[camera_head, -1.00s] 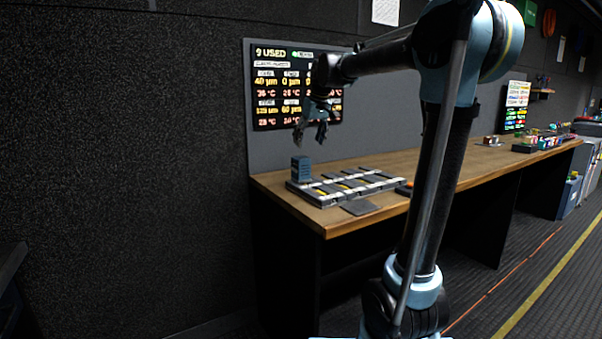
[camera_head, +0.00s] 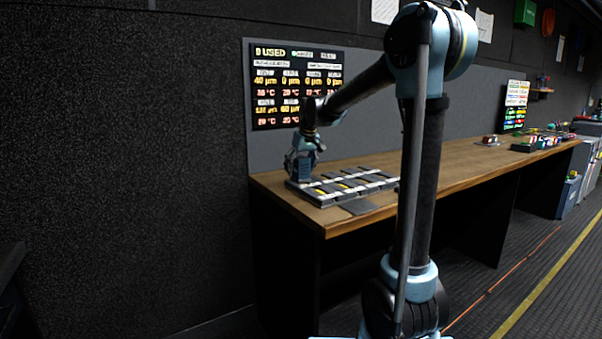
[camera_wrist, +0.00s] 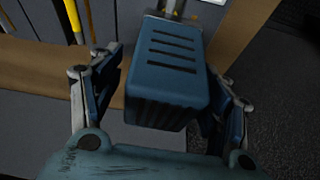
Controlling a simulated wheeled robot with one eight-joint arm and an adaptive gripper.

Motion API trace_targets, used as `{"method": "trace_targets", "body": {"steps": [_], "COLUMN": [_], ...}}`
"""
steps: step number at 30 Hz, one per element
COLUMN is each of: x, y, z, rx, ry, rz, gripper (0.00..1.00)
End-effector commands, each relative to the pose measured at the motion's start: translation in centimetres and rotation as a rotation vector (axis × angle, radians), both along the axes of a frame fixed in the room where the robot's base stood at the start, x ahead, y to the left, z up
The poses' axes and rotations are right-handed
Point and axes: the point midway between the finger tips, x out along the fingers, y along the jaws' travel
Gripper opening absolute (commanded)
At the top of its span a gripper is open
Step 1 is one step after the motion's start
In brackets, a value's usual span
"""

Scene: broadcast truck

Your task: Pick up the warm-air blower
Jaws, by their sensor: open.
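The warm-air blower is a blue, box-shaped unit with dark slots on its top; in the wrist view the blower (camera_wrist: 172,60) stands between the two fingers of my gripper (camera_wrist: 160,105). The fingers are open, one on each side of it, with a visible gap at the left finger; contact on the right cannot be told. In the head view my gripper (camera_head: 301,168) is down at the left end of the bench, over the blower, which it largely hides.
A grey rack with yellow-marked slots (camera_head: 350,186) lies on the wooden bench (camera_head: 440,175) to the right of my gripper. A dark flat pad (camera_head: 359,207) lies at the front edge. A lit display panel (camera_head: 296,85) stands behind. The middle of the bench is mostly clear.

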Motion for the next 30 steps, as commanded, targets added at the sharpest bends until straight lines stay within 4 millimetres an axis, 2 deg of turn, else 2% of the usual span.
{"method": "trace_targets", "body": {"steps": [6, 14, 22, 23, 24, 30], "x": [0.7, 0.8, 0.8, 0.8, 0.8, 0.8], "y": [0.5, 0.5, 0.3, 0.3, 0.3, 0.3], "z": [-2.0, -2.1, -2.1, -2.1, -2.1, -2.0], "rx": [0.0, 0.0, 0.0, 0.0, 0.0, 0.0], "ry": [0.0, 0.0, 0.0, 0.0, 0.0, 0.0], "rz": [0.0, 0.0, -0.002, -0.002, -0.002, -0.002], "gripper": [0.7, 0.7, 0.1, 0.1, 0.05, 0.04]}}
